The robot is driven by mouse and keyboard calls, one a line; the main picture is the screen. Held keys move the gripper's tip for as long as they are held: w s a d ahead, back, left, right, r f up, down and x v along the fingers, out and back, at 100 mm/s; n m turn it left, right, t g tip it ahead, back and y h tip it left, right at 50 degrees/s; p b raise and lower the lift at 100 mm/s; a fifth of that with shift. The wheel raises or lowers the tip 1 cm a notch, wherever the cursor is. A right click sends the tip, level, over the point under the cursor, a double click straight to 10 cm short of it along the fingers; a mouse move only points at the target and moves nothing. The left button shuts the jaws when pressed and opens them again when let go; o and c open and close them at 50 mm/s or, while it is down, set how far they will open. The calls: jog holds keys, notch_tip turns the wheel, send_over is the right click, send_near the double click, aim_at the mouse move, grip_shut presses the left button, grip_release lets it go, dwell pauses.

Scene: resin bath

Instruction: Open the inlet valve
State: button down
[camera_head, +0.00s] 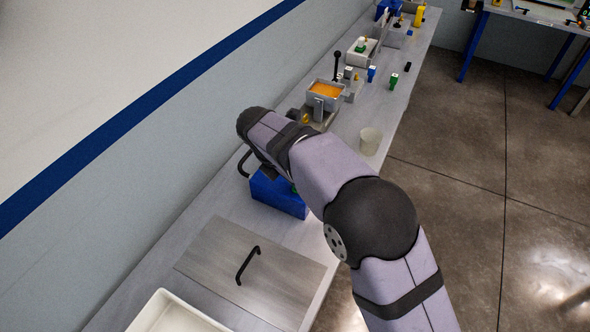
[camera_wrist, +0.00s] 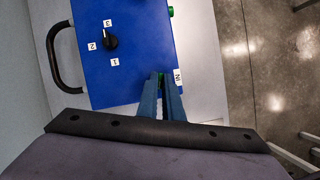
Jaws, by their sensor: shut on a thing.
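The blue box (camera_wrist: 125,60) lies ahead of my gripper in the wrist view; it also shows in the head view (camera_head: 276,194), partly behind my arm. A label reading "IN" (camera_wrist: 178,77) is at its right edge. My gripper (camera_wrist: 162,80) is shut on a small green piece beside this label, which looks like the inlet valve (camera_wrist: 161,76). Only a sliver of green shows between the fingertips, so its turn position is hidden. A second green piece (camera_wrist: 171,12) sits farther along the same edge. In the head view my arm hides the fingers.
A black knob (camera_wrist: 111,42) on the box has marks 1, 2 and 3. A black handle (camera_wrist: 62,58) stands left of the box. A metal lid (camera_head: 250,270), a white tray (camera_head: 175,316), a cup (camera_head: 370,141) and an orange-filled bath (camera_head: 324,91) are on the bench.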

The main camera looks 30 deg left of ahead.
jog(key=m+p, duration=0.1)
jog(key=p, duration=0.1)
jog(key=m+h+p, duration=0.1)
jog(key=m+p, duration=0.2)
jog(key=p, duration=0.1)
jog(key=shift+w+a+r+m+g+h, duration=0.1)
jog(key=shift+a+r+m+g+h, duration=0.05)
jog(key=shift+r+m+g+h, duration=0.2)
jog(key=shift+w+f+m+g+h+p, duration=0.1)
jog(key=shift+f+m+g+h+p, duration=0.1)
jog(key=shift+m+p, duration=0.35)
jog(key=shift+f+m+g+h+p, duration=0.15)
jog(key=shift+m+p, duration=0.15)
jog(key=shift+m, duration=0.4)
jog(key=shift+w+a+m+g+p, duration=0.15)
jog(key=shift+m+g+p, duration=0.2)
jog(key=shift+m, duration=1.05)
jog(key=shift+g, duration=0.25)
jog(key=c, duration=1.9)
grip_release()
jog(key=shift+r, duration=0.15)
